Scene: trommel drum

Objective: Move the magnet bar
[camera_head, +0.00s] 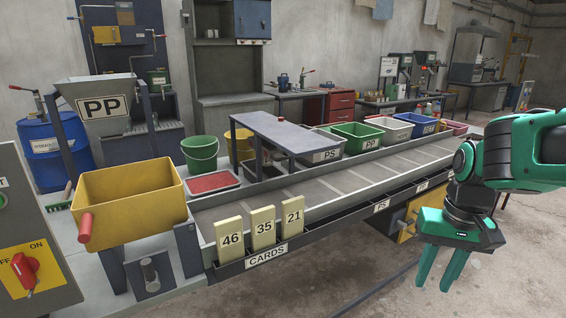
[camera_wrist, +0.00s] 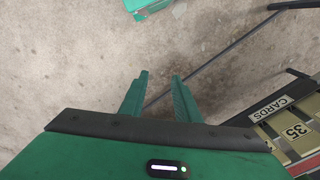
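My gripper (camera_head: 434,286) hangs fingers-down at the right of the head view, in front of the conveyor and over the floor. Its two green fingers are apart with nothing between them. The wrist view shows the same open, empty fingers (camera_wrist: 158,78) above bare concrete. No part is labelled as a magnet bar, and I cannot tell for sure which it is. A red cylindrical handle (camera_head: 86,228) sticks out from the yellow hopper (camera_head: 135,213) at the left.
Three number cards, 46 (camera_head: 231,240), 35 (camera_head: 263,228) and 21 (camera_head: 292,217), stand in the CARDS rack (camera_head: 268,257) at the conveyor's front edge. Several coloured bins, including a green one (camera_head: 357,135), line the far side. Floor (camera_head: 360,275) in front is mostly clear.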

